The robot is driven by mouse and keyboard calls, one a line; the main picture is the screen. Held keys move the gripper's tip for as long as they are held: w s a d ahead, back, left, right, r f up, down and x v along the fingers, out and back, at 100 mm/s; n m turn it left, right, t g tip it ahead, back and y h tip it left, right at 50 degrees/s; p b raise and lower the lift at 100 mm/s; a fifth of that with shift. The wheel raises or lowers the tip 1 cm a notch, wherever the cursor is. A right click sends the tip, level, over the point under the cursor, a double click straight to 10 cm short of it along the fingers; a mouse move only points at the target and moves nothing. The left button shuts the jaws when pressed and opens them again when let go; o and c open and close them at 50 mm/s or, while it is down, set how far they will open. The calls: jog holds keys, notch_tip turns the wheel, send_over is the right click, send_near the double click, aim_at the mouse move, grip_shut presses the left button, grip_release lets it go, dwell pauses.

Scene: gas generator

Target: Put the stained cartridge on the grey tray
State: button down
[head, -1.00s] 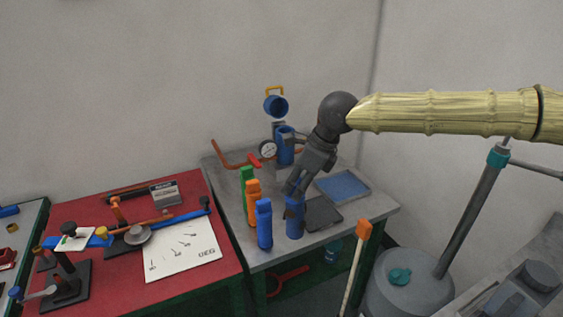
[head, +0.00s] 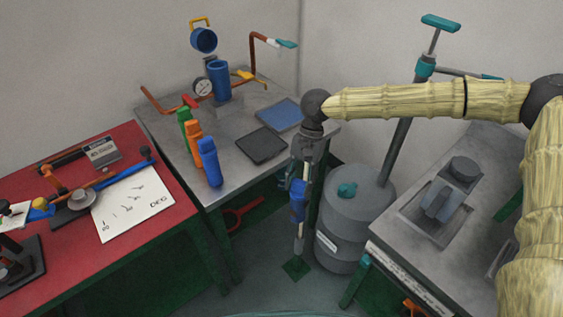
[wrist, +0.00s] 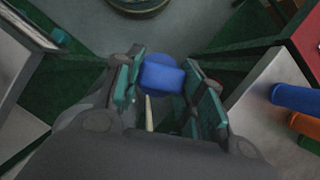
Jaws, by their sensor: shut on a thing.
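My gripper (head: 300,182) is shut on a blue cartridge (head: 298,202) and holds it hanging in the air off the table's front right corner. In the wrist view the blue cartridge (wrist: 161,76) shows between the two fingers; no stain can be made out. The dark grey tray (head: 262,146) lies flat and empty on the metal table, left of my gripper. A blue tray (head: 280,114) lies just behind it.
Green, orange and blue cartridges (head: 209,162) stand in a row at the table's left edge. A grey tank (head: 355,220) and another workbench (head: 415,215) stand to the right.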

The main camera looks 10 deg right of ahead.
jog(key=s+d+f+n+h, duration=0.2)
jog(key=d+f+n, duration=0.4)
jog(key=f, duration=0.2)
jog(key=shift+s+d+f+g, duration=0.25)
jog(key=shift+s+f+g, duration=0.05)
jog(key=shift+s, duration=0.05)
jog(key=shift+s+a, duration=0.1)
jog(key=shift+a, duration=0.05)
